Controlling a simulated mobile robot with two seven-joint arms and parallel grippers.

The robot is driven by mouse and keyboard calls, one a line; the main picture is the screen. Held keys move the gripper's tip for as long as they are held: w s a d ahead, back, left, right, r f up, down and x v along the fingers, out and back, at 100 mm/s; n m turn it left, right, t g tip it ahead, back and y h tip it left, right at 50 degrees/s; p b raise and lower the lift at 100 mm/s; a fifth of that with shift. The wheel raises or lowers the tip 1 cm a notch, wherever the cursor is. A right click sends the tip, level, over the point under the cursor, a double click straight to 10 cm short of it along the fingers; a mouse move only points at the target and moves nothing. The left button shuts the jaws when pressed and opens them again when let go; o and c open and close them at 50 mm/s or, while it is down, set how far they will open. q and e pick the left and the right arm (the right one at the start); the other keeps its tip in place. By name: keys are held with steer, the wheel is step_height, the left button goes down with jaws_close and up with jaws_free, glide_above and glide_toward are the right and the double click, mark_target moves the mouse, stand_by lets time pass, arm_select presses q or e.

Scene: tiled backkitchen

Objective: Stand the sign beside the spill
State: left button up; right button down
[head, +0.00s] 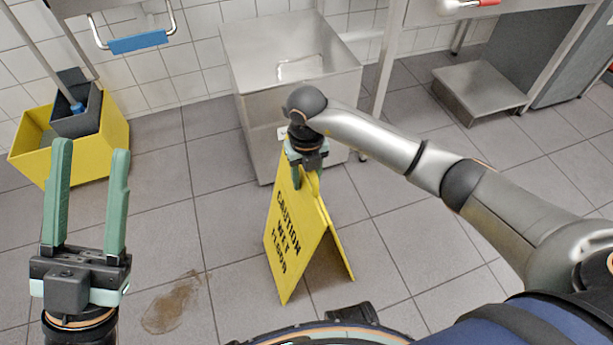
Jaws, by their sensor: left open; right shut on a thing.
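The yellow caution sign (288,235) is upright with its two panels spread, to the right of the spill. Its feet appear at or close to the floor; I cannot tell if they touch. My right gripper (307,180) is shut on the top of the sign. The brown spill (172,304) lies on the grey tiles at the lower left, a short gap from the sign. My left gripper (90,175) is open and empty, with its fingers pointing up in the picture, left of the spill.
A yellow mop bucket (112,150) with a dark wringer stands at the left by the wall. A steel bin (252,115) stands just behind the sign. A low steel step (480,90) is at the upper right. Floor between bucket and sign is clear.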

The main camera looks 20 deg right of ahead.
steer(key=shift+c, duration=1.8)
jaws_free()
steer(key=shift+r, duration=0.1)
